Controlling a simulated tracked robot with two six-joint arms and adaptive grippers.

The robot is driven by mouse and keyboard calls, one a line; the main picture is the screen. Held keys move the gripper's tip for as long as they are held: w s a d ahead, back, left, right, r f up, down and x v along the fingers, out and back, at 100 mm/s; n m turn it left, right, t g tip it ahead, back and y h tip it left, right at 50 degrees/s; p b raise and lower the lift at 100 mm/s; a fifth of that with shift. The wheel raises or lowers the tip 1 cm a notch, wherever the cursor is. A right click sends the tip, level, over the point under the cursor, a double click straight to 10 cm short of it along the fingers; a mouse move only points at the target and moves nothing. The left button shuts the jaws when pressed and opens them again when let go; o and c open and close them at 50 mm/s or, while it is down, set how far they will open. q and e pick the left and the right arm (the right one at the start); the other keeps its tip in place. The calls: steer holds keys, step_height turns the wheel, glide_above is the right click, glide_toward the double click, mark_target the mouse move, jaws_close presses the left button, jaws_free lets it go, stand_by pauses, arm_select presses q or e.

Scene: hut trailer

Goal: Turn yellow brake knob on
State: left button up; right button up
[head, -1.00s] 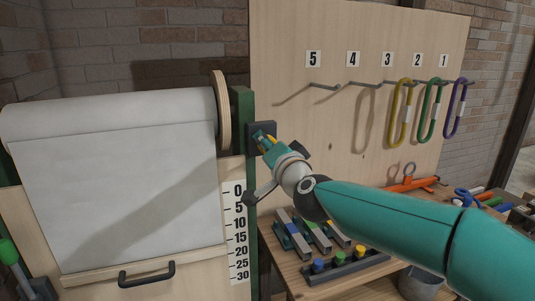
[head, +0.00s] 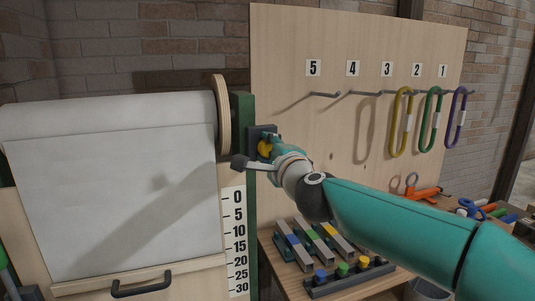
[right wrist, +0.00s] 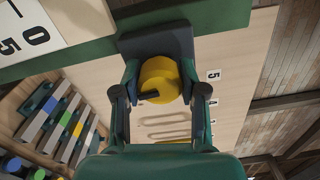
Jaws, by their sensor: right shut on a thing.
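The yellow brake knob (head: 264,148) sits on a dark block (head: 254,134) at the green post beside the paper roll. In the right wrist view the knob (right wrist: 160,78) is round, with a dark mark at its lower left. My right gripper (right wrist: 160,86) has one finger on each side of the knob and is shut on it. In the head view the right gripper (head: 269,147) reaches the knob from the right and hides part of it. My left gripper is not in view.
A white paper sheet (head: 120,190) hangs left of the post, above a black handle (head: 142,283). A number scale (head: 238,235) is below the knob. Coloured loops (head: 430,119) hang on numbered hooks at right. Grey bars (head: 310,240) and a peg rack (head: 345,278) lie below my arm.

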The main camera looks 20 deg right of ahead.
steer(key=shift+w+f+m, duration=0.1)
steer(key=shift+f+m, duration=0.25)
steer(key=shift+m, duration=0.15)
steer(key=o, duration=1.1)
steer(key=shift+d, duration=0.1)
steer(key=shift+o, duration=0.2)
steer(key=shift+r, duration=0.15)
steer(key=shift+s+r, duration=0.1)
steer(key=shift+s, duration=0.4)
steer(key=s, duration=1.1)
steer(key=shift+d, duration=0.15)
steer(key=shift+d, duration=0.1)
